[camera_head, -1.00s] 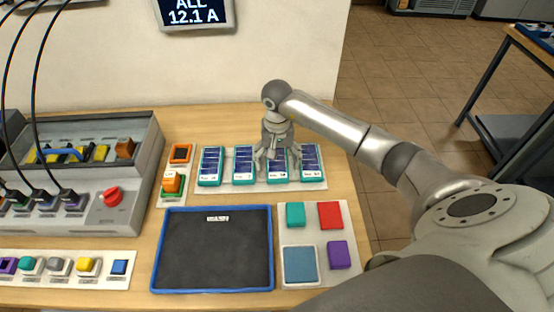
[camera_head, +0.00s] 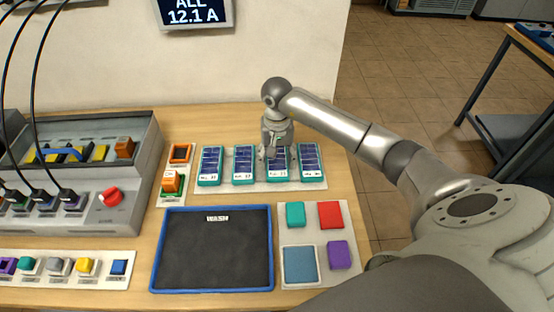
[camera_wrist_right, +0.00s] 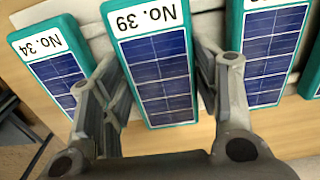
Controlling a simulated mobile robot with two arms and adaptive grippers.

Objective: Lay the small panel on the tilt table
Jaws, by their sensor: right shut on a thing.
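Several small teal-framed panels with dark blue cells stand in a row on a pale strip (camera_head: 220,188) at the back of the table. The third from the left (camera_head: 277,172) is under my right gripper (camera_head: 272,157). In the right wrist view this panel (camera_wrist_right: 155,75) reads No. 39, and the fingers (camera_wrist_right: 162,95) flank it, shut on it. The panel No. 34 (camera_wrist_right: 52,62) is beside it. Whether No. 39 is lifted is unclear. I cannot pick out a tilt table for certain. My left gripper is not in view.
A dark tray with a blue rim (camera_head: 213,292), labelled WASH, lies in front of the row. A pale board (camera_head: 315,240) with coloured blocks is right of it. A grey console (camera_head: 95,190) with cables and a red button (camera_head: 111,195) stands left.

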